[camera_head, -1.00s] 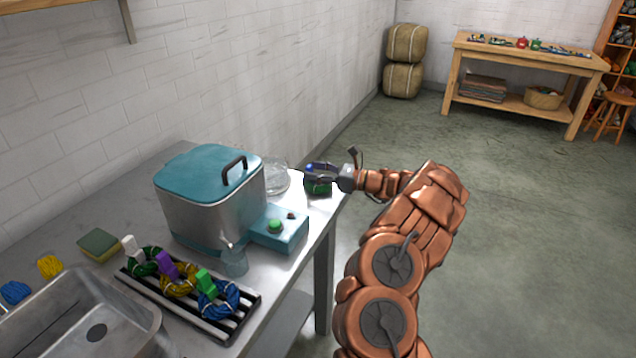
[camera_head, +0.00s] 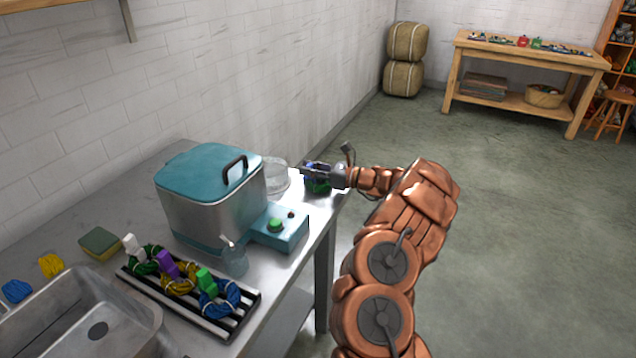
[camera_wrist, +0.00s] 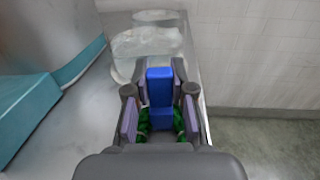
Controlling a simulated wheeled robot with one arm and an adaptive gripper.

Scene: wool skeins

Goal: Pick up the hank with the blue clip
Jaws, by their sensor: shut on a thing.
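The blue clip (camera_wrist: 159,88) stands between the two fingers of my gripper (camera_wrist: 159,105) in the wrist view. Below it shows the green yarn of the hank (camera_wrist: 161,122), with the fingers at its sides. In the head view my gripper (camera_head: 322,172) is at the far right end of the metal counter, and the green hank (camera_head: 318,187) shows just below it. My gripper is shut on this hank. The fingers and palm hide part of the hank, and I cannot tell whether it touches the counter.
A teal-lidded steel vat (camera_head: 210,200) and its control box (camera_head: 278,228) stand left of my gripper. A clear glass vessel (camera_head: 274,176) is close beside it. A striped rack (camera_head: 235,318) holds clipped hanks near the sink (camera_head: 85,325). Open floor lies to the right.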

